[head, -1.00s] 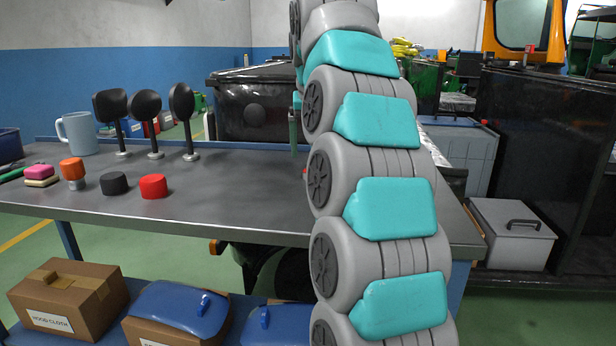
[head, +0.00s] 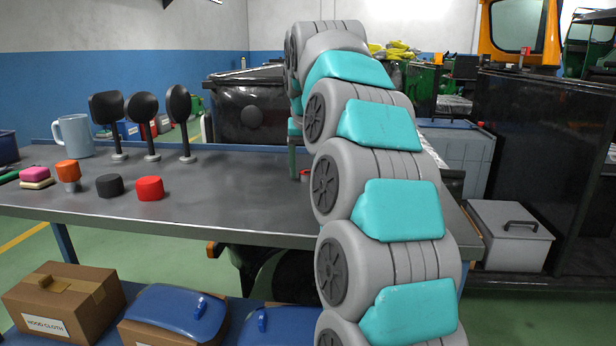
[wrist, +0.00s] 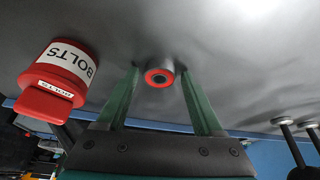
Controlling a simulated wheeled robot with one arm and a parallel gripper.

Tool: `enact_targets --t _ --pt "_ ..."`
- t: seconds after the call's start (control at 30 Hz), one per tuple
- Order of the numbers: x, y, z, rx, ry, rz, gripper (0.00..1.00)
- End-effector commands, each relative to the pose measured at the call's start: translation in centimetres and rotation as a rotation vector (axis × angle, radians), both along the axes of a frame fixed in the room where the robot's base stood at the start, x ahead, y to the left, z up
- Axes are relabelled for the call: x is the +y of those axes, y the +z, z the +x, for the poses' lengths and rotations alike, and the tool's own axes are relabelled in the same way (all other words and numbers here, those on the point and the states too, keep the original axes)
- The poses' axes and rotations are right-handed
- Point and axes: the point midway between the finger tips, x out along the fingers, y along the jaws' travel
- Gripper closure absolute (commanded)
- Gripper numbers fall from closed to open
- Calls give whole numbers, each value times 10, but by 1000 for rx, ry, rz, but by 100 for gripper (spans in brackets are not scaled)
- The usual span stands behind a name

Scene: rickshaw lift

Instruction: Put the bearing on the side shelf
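The bearing (wrist: 160,78), a small grey ring with a red face, is on the grey metal bench in the wrist view. My gripper (wrist: 163,85) is open, its two green fingers apart on either side of the bearing with gaps showing. In the head view, one green finger of my gripper (head: 293,160) shows left of the arm, low over the bench. A small red and grey thing beside it (head: 305,174) looks like the bearing, partly hidden by my arm. I cannot tell which surface is the side shelf.
A red BOLTS canister (wrist: 62,80) stands close beside my gripper. On the bench (head: 230,205) are a blue mug (head: 73,136), several black mirrors (head: 142,122) and red (head: 150,188) and black (head: 110,186) cylinders. Boxes (head: 62,300) sit on a lower level. The bench's middle is clear.

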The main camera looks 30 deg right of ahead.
Motion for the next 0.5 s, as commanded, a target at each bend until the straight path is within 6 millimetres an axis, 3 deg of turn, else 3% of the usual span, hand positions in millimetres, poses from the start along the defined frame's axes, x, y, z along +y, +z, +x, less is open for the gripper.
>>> enact_targets --t 0.07,0.5 --pt "0 0 0 0 0 0 41" --pt "0 0 0 0 0 0 91"
